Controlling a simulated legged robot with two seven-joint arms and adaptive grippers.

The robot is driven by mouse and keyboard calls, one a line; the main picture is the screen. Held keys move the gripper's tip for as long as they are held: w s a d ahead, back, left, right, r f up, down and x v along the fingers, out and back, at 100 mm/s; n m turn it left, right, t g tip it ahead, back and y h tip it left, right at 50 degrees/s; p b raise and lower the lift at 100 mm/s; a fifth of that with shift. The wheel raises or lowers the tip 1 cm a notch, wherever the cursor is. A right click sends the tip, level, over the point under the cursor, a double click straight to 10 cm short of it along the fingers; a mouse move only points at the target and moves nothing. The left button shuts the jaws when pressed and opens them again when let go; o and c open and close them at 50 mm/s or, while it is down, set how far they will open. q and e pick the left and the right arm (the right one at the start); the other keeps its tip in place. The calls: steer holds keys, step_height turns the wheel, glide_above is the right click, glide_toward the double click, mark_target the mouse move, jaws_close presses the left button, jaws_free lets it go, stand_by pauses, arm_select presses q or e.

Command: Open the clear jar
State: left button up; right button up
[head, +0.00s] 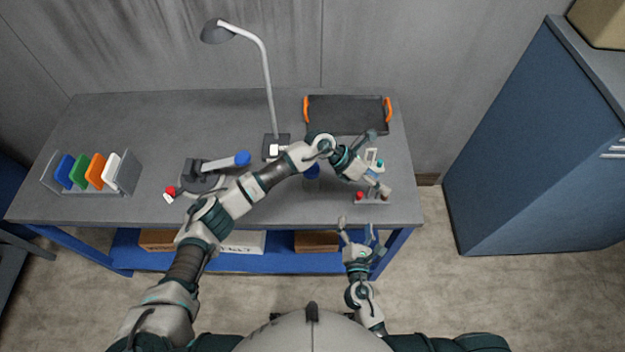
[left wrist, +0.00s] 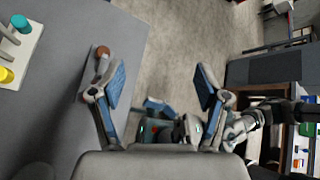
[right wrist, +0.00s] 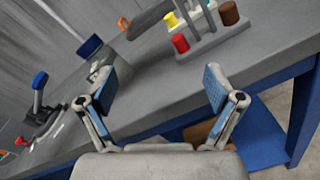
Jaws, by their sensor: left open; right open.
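A blue round top (head: 312,172), perhaps the jar's lid, shows partly behind my left forearm on the table. A blue lid-like top (right wrist: 89,46) also shows in the right wrist view, with a pale shape beneath it; the clear body cannot be made out. My left gripper (head: 378,184) is open over the table's right end, close to the small rack of coloured pieces. My right gripper (head: 356,228) is open and empty in front of the table's front edge, lower than the left. Neither gripper touches the blue top.
The small rack (right wrist: 210,40) holds several coloured pieces near the table's right end. A black tray (head: 346,115) with orange handles lies behind. A lamp (head: 265,80), a blue-handled lever device (head: 205,175) and a holder of coloured plates (head: 90,190) stand leftward. A blue cabinet (head: 530,150) is right.

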mark_target(314, 187)
arm_select(q)
steer(key=w+a+y, duration=0.3)
steer(key=a, duration=0.3)
steer(key=w+a+r+t+y, duration=0.1)
steer(key=w+a+y, duration=0.2)
steer(key=a, duration=0.3)
steer(key=w+a+t+y, duration=0.1)
steer(key=w+a+y, duration=0.2)
steer(key=a, duration=0.3)
steer(key=shift+w+a+r+m+y, duration=0.3)
steer(key=shift+w+a+y, duration=0.1)
steer(key=shift+y, duration=0.3)
arm_select(e)
steer(key=a+f+n+y, duration=0.1)
steer(key=a+n+y, duration=0.4)
steer(key=a+n, duration=0.45)
arm_select(q)
steer(key=shift+a, duration=0.1)
steer(key=shift+d+f, duration=0.1)
steer(key=shift+d, duration=0.1)
arm_select(e)
steer(key=x, duration=1.6)
steer(key=shift+w+d+f, duration=0.1)
steer(key=shift+w+f, duration=0.2)
steer(key=shift+w, duration=0.15)
arm_select(q)
steer(key=shift+d, duration=0.1)
